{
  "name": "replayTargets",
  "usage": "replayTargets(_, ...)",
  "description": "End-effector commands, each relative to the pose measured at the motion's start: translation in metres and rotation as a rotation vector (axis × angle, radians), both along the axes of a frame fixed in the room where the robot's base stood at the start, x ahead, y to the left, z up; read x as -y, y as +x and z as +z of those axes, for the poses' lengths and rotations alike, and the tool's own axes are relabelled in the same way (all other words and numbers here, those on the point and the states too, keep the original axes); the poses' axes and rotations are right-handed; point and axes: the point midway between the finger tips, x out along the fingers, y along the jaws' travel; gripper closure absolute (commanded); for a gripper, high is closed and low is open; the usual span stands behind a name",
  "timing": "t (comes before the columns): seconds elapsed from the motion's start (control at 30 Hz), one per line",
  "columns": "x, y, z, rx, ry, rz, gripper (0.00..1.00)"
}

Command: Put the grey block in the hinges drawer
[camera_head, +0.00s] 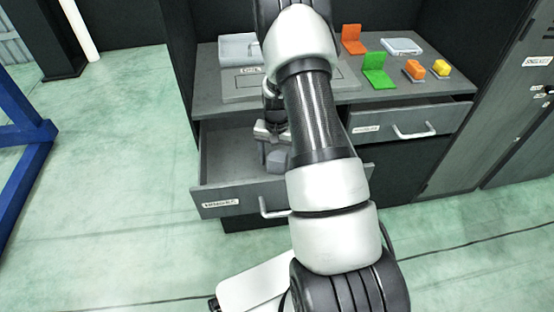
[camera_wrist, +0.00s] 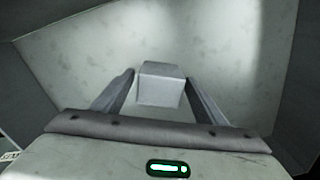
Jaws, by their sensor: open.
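The grey block (camera_head: 277,160) shows at the open left drawer (camera_head: 219,160), inside its outline and partly hidden by my arm. In the wrist view the block (camera_wrist: 160,85) is between the two fingertips, with narrow gaps at its sides. My gripper (camera_wrist: 160,80) is open around it. In the head view my gripper (camera_head: 272,135) reaches down into the drawer, mostly behind my arm. The drawer's front carries a small label that is hard to read. I cannot tell whether the block rests on the drawer floor.
A second drawer (camera_head: 405,125) on the right is slightly pulled out. The worktop holds a green bracket (camera_head: 378,72), an orange bracket (camera_head: 353,40), a pale tray-like piece (camera_head: 401,46), small orange and yellow pieces and a grey box (camera_head: 238,47). A blue frame (camera_head: 25,140) stands at the left.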

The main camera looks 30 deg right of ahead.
Motion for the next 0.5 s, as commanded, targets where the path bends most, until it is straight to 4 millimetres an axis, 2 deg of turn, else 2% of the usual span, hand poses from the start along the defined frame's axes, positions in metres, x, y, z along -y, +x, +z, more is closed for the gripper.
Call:
replayTargets(0.17, 0.0, 0.001, 0.01, 0.002, 0.0, 0.0, 0.35)
replayTargets(0.27, 0.0, 0.001, 0.026, 0.003, -0.001, 0.0, 0.35)
replayTargets(0.5, 0.0, 0.001, 0.079, 0.004, 0.0, 0.001, 0.35)
